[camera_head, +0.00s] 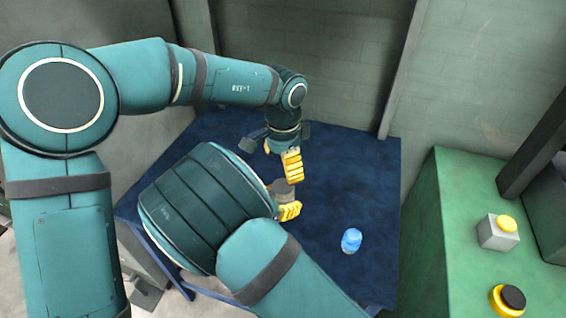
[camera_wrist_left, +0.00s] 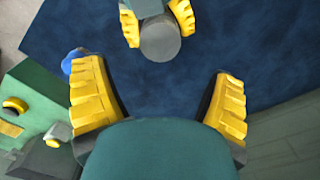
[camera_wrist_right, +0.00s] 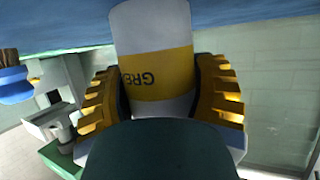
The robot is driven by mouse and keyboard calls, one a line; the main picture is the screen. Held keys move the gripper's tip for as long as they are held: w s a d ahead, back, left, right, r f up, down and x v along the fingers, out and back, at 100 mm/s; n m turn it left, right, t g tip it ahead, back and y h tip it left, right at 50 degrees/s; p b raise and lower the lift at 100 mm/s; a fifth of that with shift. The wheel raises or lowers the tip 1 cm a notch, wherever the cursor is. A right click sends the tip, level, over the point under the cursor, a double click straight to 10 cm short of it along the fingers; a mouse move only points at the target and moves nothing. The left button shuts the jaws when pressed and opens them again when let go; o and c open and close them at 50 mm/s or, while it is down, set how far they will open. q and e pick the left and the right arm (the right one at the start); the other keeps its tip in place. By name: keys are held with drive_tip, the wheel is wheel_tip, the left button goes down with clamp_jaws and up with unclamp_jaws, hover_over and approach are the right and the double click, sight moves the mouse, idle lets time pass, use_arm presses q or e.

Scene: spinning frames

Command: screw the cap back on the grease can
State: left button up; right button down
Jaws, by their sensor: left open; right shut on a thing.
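The grease can (camera_wrist_right: 150,28) is white with a yellow band and upside-down lettering in the right wrist view. My right gripper (camera_head: 287,209) is shut on it, one finger on each side. In the head view the can's grey top (camera_head: 283,189) shows just above the yellow fingers. In the left wrist view a round grey end (camera_wrist_left: 160,42) faces my left gripper. I cannot tell if this is the cap or the bare can. My left gripper (camera_head: 279,155) is open and empty, apart from the can and above it.
A green cabinet (camera_head: 450,210) with a yellow-button box (camera_head: 497,232) and a black-and-yellow button (camera_head: 510,298) is at the right.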

sight(283, 186)
idle(0.3)
use_arm(q)
drive_tip(key=shift+f, duration=4)
drive_tip(key=c, duration=1.3)
drive_tip(key=shift+m, duration=1.6)
drive_tip(key=o, duration=1.3)
